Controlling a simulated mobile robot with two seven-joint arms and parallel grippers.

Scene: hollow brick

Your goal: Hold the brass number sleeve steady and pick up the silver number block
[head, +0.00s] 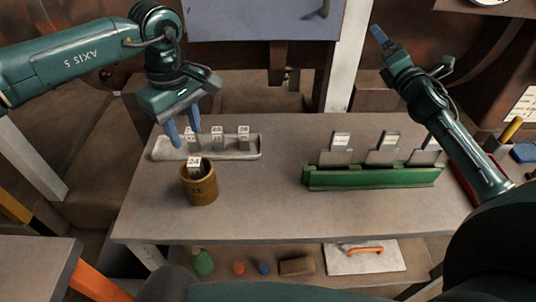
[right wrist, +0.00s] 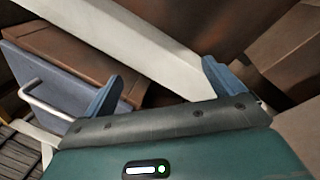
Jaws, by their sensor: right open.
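The brass number sleeve (head: 199,188) is a brownish round cup standing upright on the table, left of centre. A silver number block (head: 194,166) marked 24 stands in it, its top showing above the rim and its lower part hidden. My left gripper (head: 184,132) points down above and behind the sleeve, near the left end of the pale tray. Its blue fingers are apart, and I see nothing held; they overlap the view of a block behind. My right gripper is raised at the back right, away from the table; in the right wrist view it is open and empty (right wrist: 160,92).
The pale tray (head: 252,154) holds several silver blocks, including a middle one (head: 217,138) and a right one (head: 243,136). A green rack (head: 375,179) with grey plates and tags stands at the right. The table (head: 260,212) is clear in front and between them.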

